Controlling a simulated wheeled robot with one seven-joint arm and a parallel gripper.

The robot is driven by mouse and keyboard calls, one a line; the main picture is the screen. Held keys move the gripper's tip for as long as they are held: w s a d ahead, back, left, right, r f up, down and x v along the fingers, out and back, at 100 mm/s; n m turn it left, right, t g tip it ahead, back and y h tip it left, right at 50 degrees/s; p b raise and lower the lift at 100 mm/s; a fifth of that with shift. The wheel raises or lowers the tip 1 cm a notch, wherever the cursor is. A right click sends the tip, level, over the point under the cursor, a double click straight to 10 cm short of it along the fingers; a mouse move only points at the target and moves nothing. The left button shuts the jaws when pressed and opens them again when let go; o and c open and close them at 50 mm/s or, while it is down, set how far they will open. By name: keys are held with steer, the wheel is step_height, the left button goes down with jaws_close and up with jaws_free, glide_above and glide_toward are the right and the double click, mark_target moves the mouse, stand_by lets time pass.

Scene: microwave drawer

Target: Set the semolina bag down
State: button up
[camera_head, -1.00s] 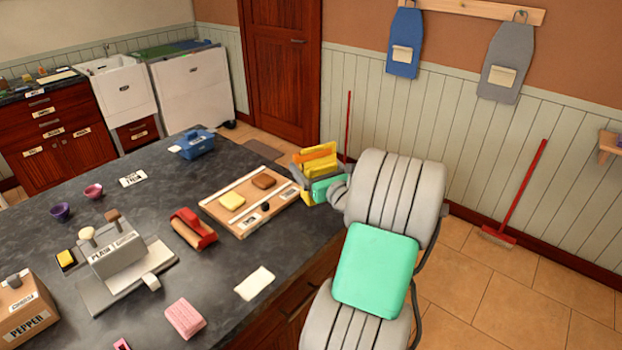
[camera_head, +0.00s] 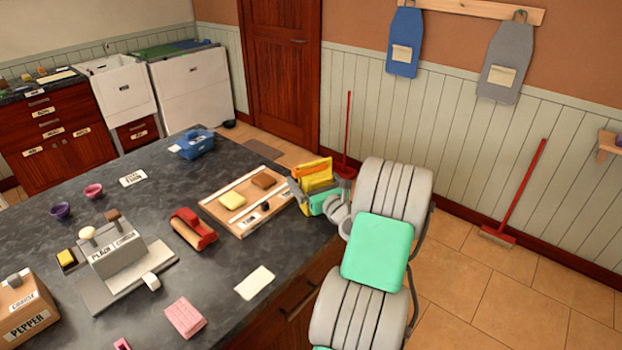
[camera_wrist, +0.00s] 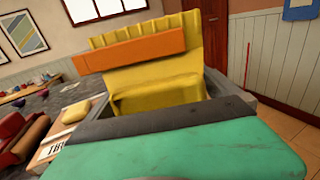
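The semolina bag (camera_head: 314,175) is a yellow bag with an orange band, held upright at the far right edge of the dark counter. In the wrist view the bag (camera_wrist: 150,75) fills the middle, between the jaws of my gripper (camera_head: 312,198). My gripper is shut on the bag, with a finger on either side of it. The wooden tray (camera_head: 238,226) lies on the counter just left of the gripper, holding a yellow block (camera_head: 232,201) and a brown block (camera_head: 264,181). Whether the bag's base touches the counter is hidden.
The dark counter (camera_head: 120,215) carries a blue caddy (camera_head: 195,145), a red-handled roller (camera_head: 193,230), a grey stand (camera_head: 115,250), a pepper box (camera_head: 27,308), a pink block (camera_head: 184,318) and small bowls. Bare counter lies left of and behind the tray.

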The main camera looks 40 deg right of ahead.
steer(key=b+v, duration=0.2)
steer(key=v, duration=0.9)
steer(key=shift+s+r, duration=0.15)
steer(key=shift+s+a, duration=0.15)
steer(key=shift+s, duration=0.2)
